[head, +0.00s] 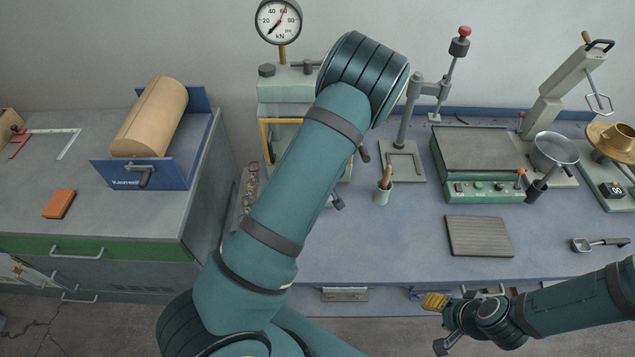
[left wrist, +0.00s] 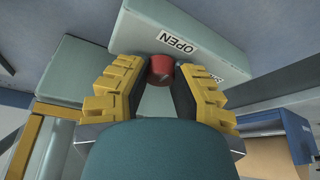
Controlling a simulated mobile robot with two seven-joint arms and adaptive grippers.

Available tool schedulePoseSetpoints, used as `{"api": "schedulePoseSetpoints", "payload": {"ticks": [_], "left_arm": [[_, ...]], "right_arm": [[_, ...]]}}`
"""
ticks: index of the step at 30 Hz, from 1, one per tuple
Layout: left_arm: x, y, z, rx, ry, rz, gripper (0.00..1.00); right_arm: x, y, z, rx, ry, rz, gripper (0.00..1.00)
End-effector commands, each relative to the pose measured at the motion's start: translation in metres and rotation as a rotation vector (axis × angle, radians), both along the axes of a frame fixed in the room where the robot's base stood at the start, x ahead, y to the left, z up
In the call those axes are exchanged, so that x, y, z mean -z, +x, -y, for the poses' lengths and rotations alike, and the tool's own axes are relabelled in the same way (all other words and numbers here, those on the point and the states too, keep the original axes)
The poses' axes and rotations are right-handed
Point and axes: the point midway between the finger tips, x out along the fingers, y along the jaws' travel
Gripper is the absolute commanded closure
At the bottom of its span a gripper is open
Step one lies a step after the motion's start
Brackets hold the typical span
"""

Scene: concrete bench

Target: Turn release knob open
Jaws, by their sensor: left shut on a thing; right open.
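The release knob (left wrist: 160,69) is red and shows in the left wrist view, on a pale grey-green machine body beside a white OPEN label (left wrist: 178,45). A second label is partly hidden by a finger. My left gripper (left wrist: 159,82) has its yellow-padded fingers on both sides of the knob and is shut on it. In the head view my left arm hides the left gripper and the knob. The press (head: 285,88) with a round kN gauge (head: 278,21) stands behind that arm. My right gripper (head: 440,322) is open and empty in front of the bench's front edge.
A blue holder with a tan roll (head: 150,117) is on the left bench. The bench's front middle is clear.

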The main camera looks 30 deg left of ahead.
Motion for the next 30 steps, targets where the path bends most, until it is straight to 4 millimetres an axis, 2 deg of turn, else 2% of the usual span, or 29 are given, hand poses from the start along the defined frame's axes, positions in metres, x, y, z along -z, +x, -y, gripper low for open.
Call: {"api": "schedulePoseSetpoints", "payload": {"ticks": [17, 18, 20, 21, 30], "left_arm": [[0.0017, -0.0009, 0.0001, -0.033, -0.001, -0.002, 1.00], [0.0017, -0.0010, 0.0001, -0.033, -0.001, -0.004, 0.67], [0.0016, -0.0009, 0.0001, -0.033, -0.001, -0.002, 0.45], [0.0014, -0.0008, 0.0001, -0.033, -0.001, -0.002, 0.40], [-0.0002, -0.0003, 0.0004, -0.032, 0.000, -0.001, 0.40]], "right_arm": [[-0.0037, -0.0004, 0.0003, 0.000, 0.001, -0.001, 0.53], [-0.0037, -0.0005, 0.0004, 0.000, 0.001, -0.001, 0.53], [-0.0037, -0.0005, 0.0004, 0.000, 0.001, -0.001, 0.53], [-0.0037, -0.0005, 0.0004, 0.000, 0.001, -0.001, 0.53], [-0.0038, -0.0005, 0.0004, 0.001, 0.000, -0.001, 0.53]]}}
